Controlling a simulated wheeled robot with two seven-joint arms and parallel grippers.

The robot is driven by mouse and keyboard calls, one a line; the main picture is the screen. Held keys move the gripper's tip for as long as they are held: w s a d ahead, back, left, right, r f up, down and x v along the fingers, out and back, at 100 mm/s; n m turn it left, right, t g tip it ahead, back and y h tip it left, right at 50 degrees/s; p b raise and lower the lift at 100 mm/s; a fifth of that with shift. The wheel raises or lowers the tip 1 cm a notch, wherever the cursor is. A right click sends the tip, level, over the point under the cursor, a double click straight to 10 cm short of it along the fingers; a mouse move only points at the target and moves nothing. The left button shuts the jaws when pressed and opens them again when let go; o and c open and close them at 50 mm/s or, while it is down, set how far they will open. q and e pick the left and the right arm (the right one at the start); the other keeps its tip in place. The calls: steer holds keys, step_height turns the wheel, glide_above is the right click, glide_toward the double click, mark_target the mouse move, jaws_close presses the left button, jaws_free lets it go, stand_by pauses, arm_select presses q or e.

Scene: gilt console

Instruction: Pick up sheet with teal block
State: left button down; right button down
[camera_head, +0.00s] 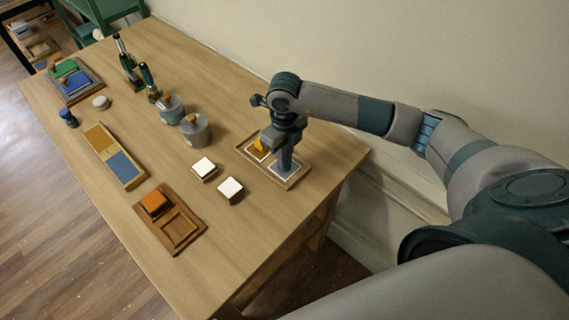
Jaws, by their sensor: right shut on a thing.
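My right gripper (284,157) reaches down over the wooden tray (288,184) at the table's right end. It is shut on the teal block (286,165), which stands at a pale-edged sheet (279,173) in the tray's near right compartment. I cannot tell whether the block touches the sheet. A yellow-orange piece (259,146) lies in the other compartment, partly hidden by the gripper. My left gripper is not in view.
Two white-topped blocks (203,168) (231,189) stand just left of the tray. A brown tray (184,236) with an orange block (154,204) lies at the front. Grey pots (195,134), bottles (148,80) and a blue-tan tray (135,180) stand farther left. A wall runs behind.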

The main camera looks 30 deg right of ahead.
steer(key=shift+r, duration=0.1)
steer(key=shift+r+b, duration=0.35)
steer(key=shift+b, duration=0.05)
steer(key=r+b, duration=0.2)
steer(key=r, duration=0.1)
steer(key=shift+s+a+r, duration=0.15)
steer(key=shift+s+a, duration=0.05)
steer(key=s+a+r+b, duration=0.3)
steer(key=s+a+r, duration=0.2)
steer(key=s+r, duration=0.2)
steer(key=s, duration=0.2)
steer(key=shift+s+a, duration=0.3)
steer(key=shift+a, duration=0.1)
steer(key=shift+f, duration=0.1)
stand_by(0.6)
